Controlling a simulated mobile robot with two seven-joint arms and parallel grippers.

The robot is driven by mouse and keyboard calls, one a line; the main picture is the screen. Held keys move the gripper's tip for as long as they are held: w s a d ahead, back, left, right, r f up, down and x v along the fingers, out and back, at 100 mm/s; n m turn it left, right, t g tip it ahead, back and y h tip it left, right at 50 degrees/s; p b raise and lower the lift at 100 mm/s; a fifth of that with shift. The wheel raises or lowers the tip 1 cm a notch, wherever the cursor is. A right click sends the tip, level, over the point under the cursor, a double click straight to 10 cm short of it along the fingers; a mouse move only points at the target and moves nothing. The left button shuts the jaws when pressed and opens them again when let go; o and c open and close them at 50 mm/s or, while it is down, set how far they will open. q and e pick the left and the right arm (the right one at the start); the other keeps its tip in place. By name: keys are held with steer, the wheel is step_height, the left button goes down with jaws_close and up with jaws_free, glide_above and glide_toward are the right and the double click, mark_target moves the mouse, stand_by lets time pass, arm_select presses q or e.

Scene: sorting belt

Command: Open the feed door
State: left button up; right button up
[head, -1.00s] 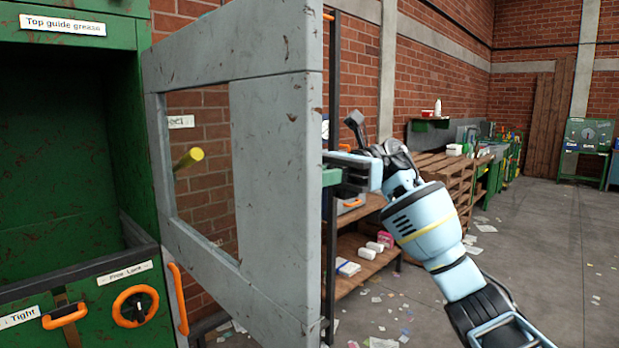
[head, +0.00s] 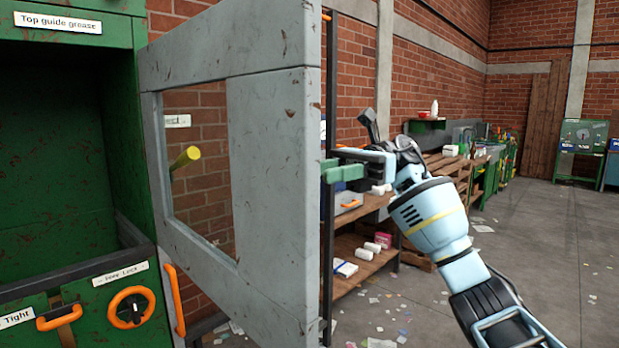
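The feed door (head: 275,170) is a scuffed grey framed panel with a window opening. It stands swung out from the green machine (head: 60,150), and the dark green opening at the left is uncovered. My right gripper (head: 337,170) is at the door's free right edge, on its far side. Its two green finger pads look slightly apart, with nothing clearly seen between them. The door edge hides part of the fingertips, so I cannot tell whether they touch the door. My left gripper is out of view.
An orange knob (head: 132,307) and an orange handle (head: 60,316) sit on the machine's lower front. A yellow cylinder (head: 185,157) shows through the window. Shelves (head: 360,245) and a pallet-wood bench stand behind my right arm. The floor at right is open, with scattered scraps.

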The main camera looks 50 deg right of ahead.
steer(key=shift+s+d, duration=0.15)
steer(key=shift+d, duration=0.8)
steer(key=shift+s+d, duration=0.1)
steer(key=shift+d, duration=0.85)
